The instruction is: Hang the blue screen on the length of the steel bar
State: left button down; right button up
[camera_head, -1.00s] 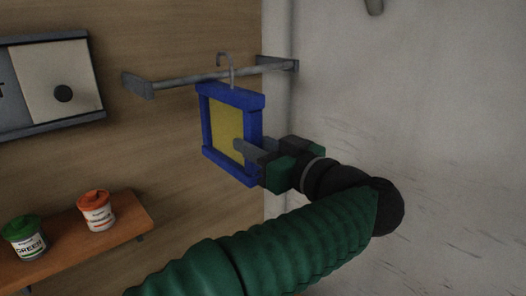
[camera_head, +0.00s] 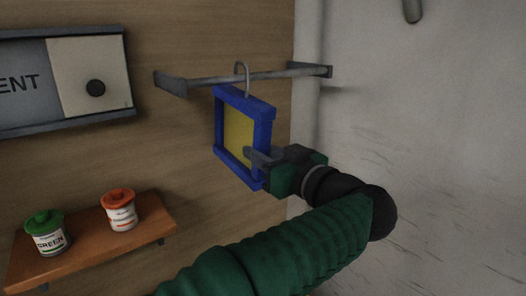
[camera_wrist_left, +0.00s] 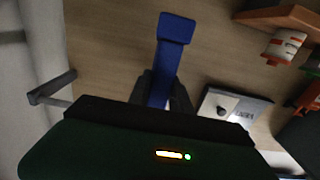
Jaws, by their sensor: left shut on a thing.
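The blue screen (camera_head: 268,129) is a blue square frame with a yellow panel and a grey hook (camera_head: 241,72) on top. It hangs tilted below the steel bar (camera_head: 205,81), which runs across the wooden wall. The hook's curve shows at the bar and above it; I cannot tell whether it bears on the bar. My left gripper (camera_head: 262,158) is shut on the lower right side of the frame. In the left wrist view the blue frame (camera_wrist_left: 174,30) shows end-on between the fingers (camera_wrist_left: 162,92). My right gripper is not in view.
A small wooden shelf (camera_head: 90,249) at lower left holds a green-lidded can (camera_head: 47,235) and an orange-lidded can (camera_head: 121,212). A sign panel (camera_head: 85,80) is on the wall at left. The bar ends in brackets (camera_head: 170,83). A pale wall stands at right.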

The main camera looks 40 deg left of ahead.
pick_arm(q)
jog(key=shift+a+f, duration=0.2)
jog(key=shift+f, duration=0.05)
jog(key=c, duration=1.6)
grip_release()
jog(key=shift+a, duration=0.15)
jog(key=o, duration=0.5)
jog(key=shift+d, duration=0.2)
jog(key=shift+d+r, duration=0.15)
jog(key=shift+d, duration=0.45)
jog(key=b+v, duration=0.3)
jog(key=v, duration=1.3)
jog(key=shift+d, duration=0.4)
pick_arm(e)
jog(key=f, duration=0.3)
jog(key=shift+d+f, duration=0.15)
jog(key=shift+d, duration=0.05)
pick_arm(q)
jog(key=shift+a, duration=0.1)
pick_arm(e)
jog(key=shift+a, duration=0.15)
